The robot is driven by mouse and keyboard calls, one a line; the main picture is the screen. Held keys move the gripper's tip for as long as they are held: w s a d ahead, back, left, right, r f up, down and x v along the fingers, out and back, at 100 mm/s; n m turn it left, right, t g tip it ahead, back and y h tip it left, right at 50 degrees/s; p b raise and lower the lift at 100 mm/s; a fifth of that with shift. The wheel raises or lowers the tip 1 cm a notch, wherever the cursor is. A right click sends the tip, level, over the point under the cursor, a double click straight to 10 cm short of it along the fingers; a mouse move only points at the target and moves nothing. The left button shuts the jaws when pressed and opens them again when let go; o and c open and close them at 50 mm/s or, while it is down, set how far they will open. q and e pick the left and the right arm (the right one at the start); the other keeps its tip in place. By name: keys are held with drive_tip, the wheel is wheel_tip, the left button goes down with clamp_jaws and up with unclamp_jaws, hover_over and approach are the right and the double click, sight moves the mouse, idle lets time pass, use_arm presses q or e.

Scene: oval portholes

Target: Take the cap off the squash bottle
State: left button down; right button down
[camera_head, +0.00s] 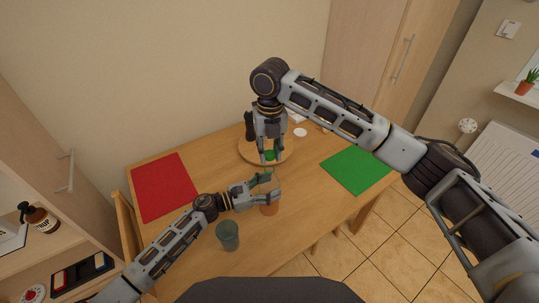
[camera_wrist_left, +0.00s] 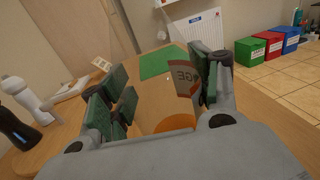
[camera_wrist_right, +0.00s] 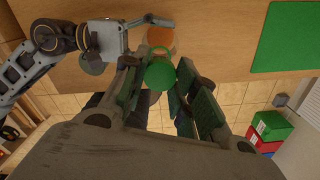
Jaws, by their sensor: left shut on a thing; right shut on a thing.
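The squash bottle (camera_wrist_left: 183,82) is clear, with an orange label ending in "GE" and orange at its lower part. My left gripper (camera_head: 267,188) is shut around the bottle, which stands between its pads in the left wrist view. The green cap (camera_wrist_right: 160,76) is between the fingers of my right gripper (camera_wrist_right: 160,88), which is shut on it from above. In the head view the cap (camera_head: 270,155) is above my left gripper. The bottle's orange bottom (camera_head: 270,208) shows below that gripper.
A round wooden tray (camera_head: 246,155) lies behind, with a dark bottle (camera_head: 249,124) near it. A grey-blue cup (camera_head: 228,236) stands at the table's front. A red mat (camera_head: 165,187) lies left and a green mat (camera_head: 357,170) right. Bare table (camera_head: 313,200) lies between bottle and green mat.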

use_arm(q)
drive_tip(key=shift+f, duration=0.1)
idle(0.3)
drive_tip(key=shift+c, duration=1.5)
unclamp_jaws()
drive_tip(key=v, duration=1.2)
